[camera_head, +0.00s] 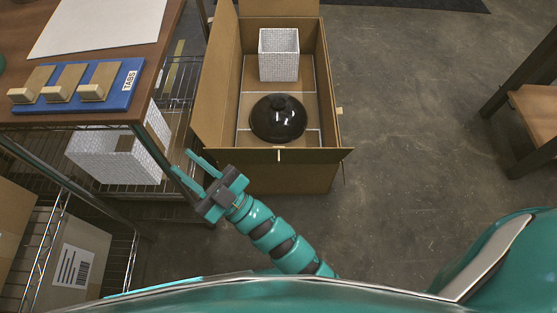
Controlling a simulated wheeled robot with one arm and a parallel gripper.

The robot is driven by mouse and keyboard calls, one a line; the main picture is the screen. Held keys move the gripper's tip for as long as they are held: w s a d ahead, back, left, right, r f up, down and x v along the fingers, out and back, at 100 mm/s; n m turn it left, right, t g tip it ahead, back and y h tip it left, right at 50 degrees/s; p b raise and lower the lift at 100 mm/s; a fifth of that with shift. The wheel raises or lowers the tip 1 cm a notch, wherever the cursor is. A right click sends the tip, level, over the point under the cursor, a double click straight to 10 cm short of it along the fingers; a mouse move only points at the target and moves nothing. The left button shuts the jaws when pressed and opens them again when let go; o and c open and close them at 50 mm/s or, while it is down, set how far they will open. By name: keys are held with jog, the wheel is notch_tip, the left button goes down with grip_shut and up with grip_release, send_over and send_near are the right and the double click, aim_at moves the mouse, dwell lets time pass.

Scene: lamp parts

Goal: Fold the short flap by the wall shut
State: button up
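An open cardboard box (322,160) stands on the floor at the upper middle. Its far short flap (278,8) is open and raised at the top edge of the picture, where it is partly cut off. The left long flap (214,75) is also open, and the near short flap (290,156) is folded outward. Inside are a white textured square shade (279,55) at the far end and a glossy black dome (278,119) nearer me. My gripper (181,161) is open and empty, left of the box's near corner and apart from the far flap.
A wooden table (30,55) at left holds a blue tray (118,98) marked TABS with several wooden blocks. A wire shelf (130,188) below holds another white textured shade (110,160). A wooden stool (540,105) stands at right. Floor right of the box is clear.

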jog(key=s+a+f+m+h, duration=0.1)
jog(key=s+f+m+h, duration=0.2)
jog(key=f+h, duration=0.45)
jog(key=s+a+f+m+h, duration=0.2)
jog(key=f+h, duration=0.2)
jog(key=f, duration=0.7)
jog(key=s+d+r+m+t+h, duration=0.15)
jog(key=d+m+h, duration=0.35)
jog(key=d, duration=0.5)
jog(key=s+d+r+m+t+h, duration=0.1)
jog(key=d+m+t+h, duration=0.2)
jog(key=d+m+h, duration=0.5)
jog(key=w+d+n+y, duration=0.2)
jog(key=w+n, duration=0.1)
jog(key=w, duration=1.4)
jog(key=shift+f+y, duration=0.1)
jog(key=shift+y, duration=0.15)
grip_shut()
